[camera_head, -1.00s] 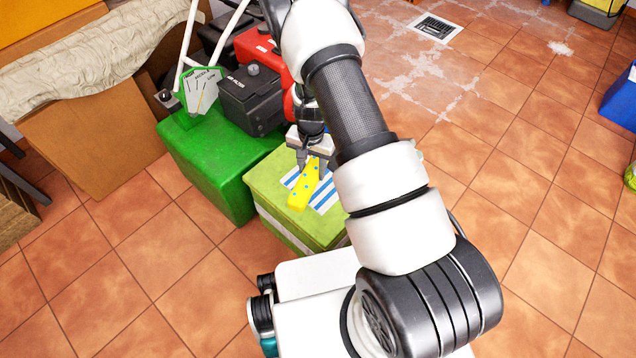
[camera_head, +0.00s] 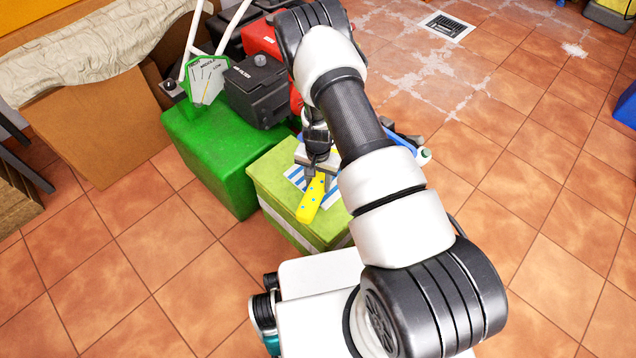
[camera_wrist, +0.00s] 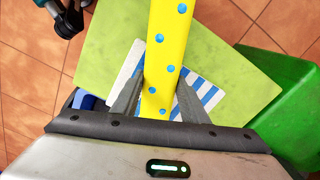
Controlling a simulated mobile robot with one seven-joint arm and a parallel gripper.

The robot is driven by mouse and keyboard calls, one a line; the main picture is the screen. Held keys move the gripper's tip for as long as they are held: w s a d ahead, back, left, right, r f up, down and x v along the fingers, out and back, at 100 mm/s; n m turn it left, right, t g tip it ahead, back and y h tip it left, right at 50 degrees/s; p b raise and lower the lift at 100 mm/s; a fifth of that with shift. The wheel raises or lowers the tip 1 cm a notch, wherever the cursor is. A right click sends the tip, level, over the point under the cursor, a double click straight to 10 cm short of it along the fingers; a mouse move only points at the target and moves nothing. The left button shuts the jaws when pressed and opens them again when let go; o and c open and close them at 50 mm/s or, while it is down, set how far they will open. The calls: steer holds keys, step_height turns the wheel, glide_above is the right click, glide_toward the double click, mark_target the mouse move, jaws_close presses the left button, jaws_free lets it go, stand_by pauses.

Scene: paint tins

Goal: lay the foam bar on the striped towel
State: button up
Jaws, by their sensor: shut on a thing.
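The foam bar (camera_head: 312,198) is yellow with blue dots. My gripper (camera_head: 318,172) is shut on it near one end, and in the wrist view the bar (camera_wrist: 167,50) stretches away from between the two grey fingers (camera_wrist: 157,98). The striped towel (camera_head: 296,177), blue and white, lies flat on top of a green box (camera_head: 270,180). The bar is over the towel, with its free end reaching past the towel's edge. The towel (camera_wrist: 203,90) is partly hidden by the bar and fingers. I cannot tell whether the bar touches it.
A darker green block (camera_head: 205,150) stands against the box's left side. Behind it are a black and red machine (camera_head: 257,90) and a green dial plate (camera_head: 207,80). A blue item (camera_head: 405,138) shows just right of the box, partly behind my arm. Tiled floor (camera_head: 500,220) is clear on the right.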

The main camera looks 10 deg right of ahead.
steer(key=shift+f, duration=0.1)
steer(key=o, duration=1.1)
steer(key=shift+c, duration=0.2)
